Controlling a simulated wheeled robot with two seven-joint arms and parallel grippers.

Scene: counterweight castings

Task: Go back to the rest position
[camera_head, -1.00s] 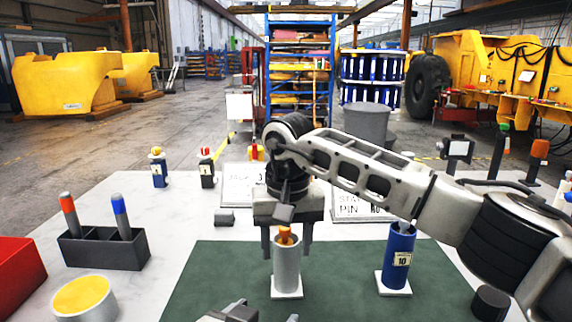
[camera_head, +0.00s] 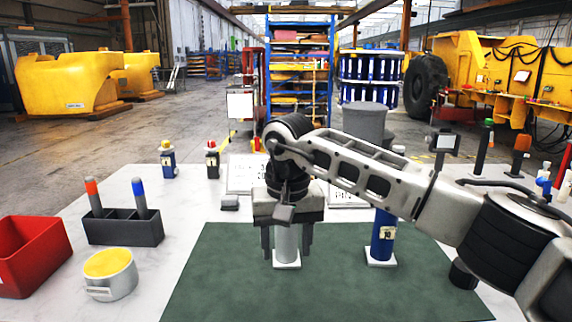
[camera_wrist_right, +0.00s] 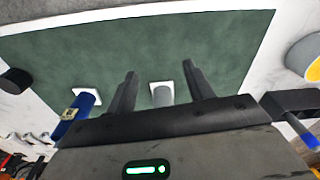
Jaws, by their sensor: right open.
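My right gripper (camera_head: 286,252) is open, its two fingers pointing down over the green mat (camera_head: 225,285). A grey cylinder (camera_head: 286,243) on a white square base stands upright on the mat and shows between the fingers. Its top is hidden behind the gripper. In the right wrist view, the fingers (camera_wrist_right: 160,75) are spread on either side of the grey cylinder (camera_wrist_right: 162,96), with clear gaps and no contact visible. A blue cylinder (camera_head: 382,237) on a white base stands to the right, partly behind my right arm. My left gripper is out of view.
On the left of the table are a red bin (camera_head: 30,265), a dark holder (camera_head: 125,232) with red-tipped and blue-tipped sticks, and a pot with a yellow top (camera_head: 108,285). Small bottles (camera_head: 167,163) and white signs (camera_head: 243,178) stand at the back. The mat's front is clear.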

